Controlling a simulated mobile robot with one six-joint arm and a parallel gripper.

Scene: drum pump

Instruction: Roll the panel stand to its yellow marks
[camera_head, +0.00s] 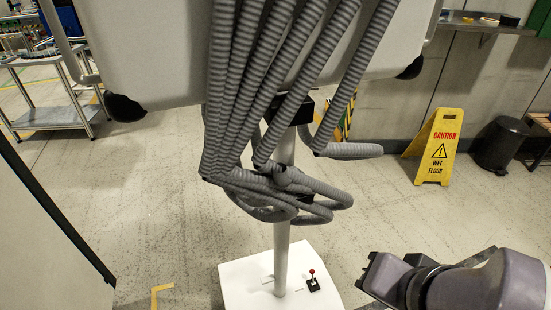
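The panel stand has a pale panel (150,55) at the top, a white pole (282,235) and a white base plate (245,285) on the floor. Several grey corrugated hoses hang down in front of the panel and loop around the pole. A small red-knobbed lever (312,280) sits on the base plate. A yellow corner mark (160,291) lies on the floor left of the base, apart from it. My gripper (368,273) is at the lower right, beside the base plate and apart from the pole. Its finger opening is not clear from this side.
A yellow wet-floor sign (437,147) and a dark bin (501,145) stand by the wall at right. A metal cart (50,117) stands at left. A large pale cabinet edge (45,225) fills the lower left. Open floor lies between cabinet and stand.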

